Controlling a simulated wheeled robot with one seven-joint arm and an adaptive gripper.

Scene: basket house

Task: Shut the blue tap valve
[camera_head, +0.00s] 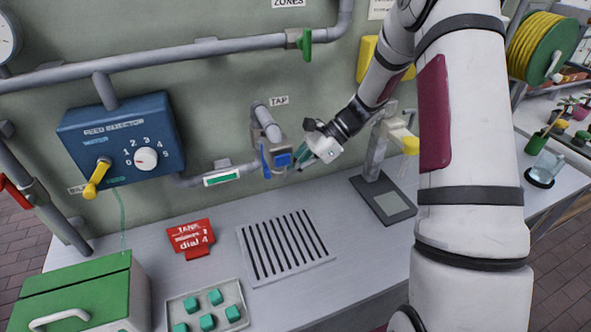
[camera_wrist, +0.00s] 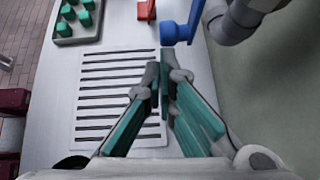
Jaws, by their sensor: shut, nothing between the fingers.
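The tap (camera_head: 263,117) is a grey pipe fitting coming out of the back wall under a "TAP" label. Its blue valve handle (camera_head: 282,160) sits at the lower front of the fitting. My gripper (camera_head: 299,166) is just right of the handle, its fingers shut and empty. In the wrist view, the blue handle (camera_wrist: 172,33) lies just beyond the closed fingertips (camera_wrist: 160,76), slightly to their right. I cannot tell whether the fingertips touch the handle.
A slotted drain plate (camera_head: 285,247) lies below the tap. A blue feed box (camera_head: 125,140) with dial and yellow lever hangs left. A red sign (camera_head: 192,238), a tray of teal cubes (camera_head: 240,295) and a green box (camera_head: 75,290) stand on the bench. A grey stand (camera_head: 376,150) is right.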

